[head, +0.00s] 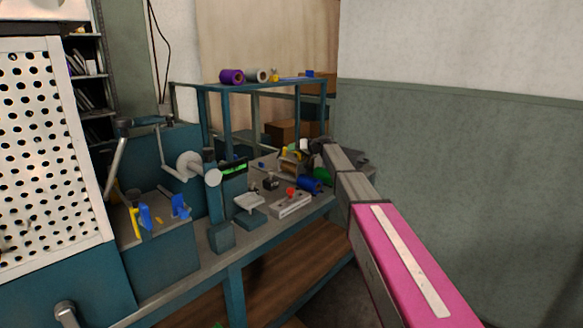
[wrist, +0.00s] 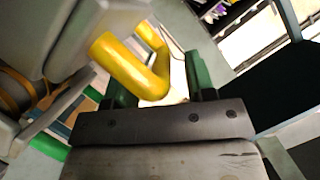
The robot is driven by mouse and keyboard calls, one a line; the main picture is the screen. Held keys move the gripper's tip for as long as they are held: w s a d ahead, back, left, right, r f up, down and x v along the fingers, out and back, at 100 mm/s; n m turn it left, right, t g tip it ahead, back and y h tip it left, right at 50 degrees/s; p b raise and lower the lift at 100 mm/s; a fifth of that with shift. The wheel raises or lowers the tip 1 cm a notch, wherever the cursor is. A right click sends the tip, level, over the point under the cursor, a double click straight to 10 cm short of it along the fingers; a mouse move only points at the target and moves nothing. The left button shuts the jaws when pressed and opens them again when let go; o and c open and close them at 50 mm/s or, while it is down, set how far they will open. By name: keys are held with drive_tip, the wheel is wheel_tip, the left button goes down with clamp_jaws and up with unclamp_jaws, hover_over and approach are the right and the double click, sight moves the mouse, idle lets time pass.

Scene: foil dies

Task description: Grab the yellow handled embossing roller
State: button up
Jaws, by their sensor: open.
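A thick yellow bent handle (wrist: 135,72) fills the middle of the wrist view, just beyond the gripper's dark palm. It looks like the embossing roller's handle; the roller part is not clear. My gripper (wrist: 160,78) is open, with one green finger on each side of the handle's near bend. I cannot tell whether either finger touches it. In the head view my arm reaches to the far end of the bench, and its end is small among cluttered items. A small yellow piece (head: 284,152) shows there beside it, too small to identify.
The bench (head: 265,226) holds a blue roll (head: 310,185), a red-knobbed block (head: 291,205) and a small press (head: 250,207). A raised shelf (head: 236,88) carries a purple roll (head: 231,76) and a grey roll (head: 256,76). A green wall (head: 450,180) stands at right.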

clamp_jaws()
idle(1.4)
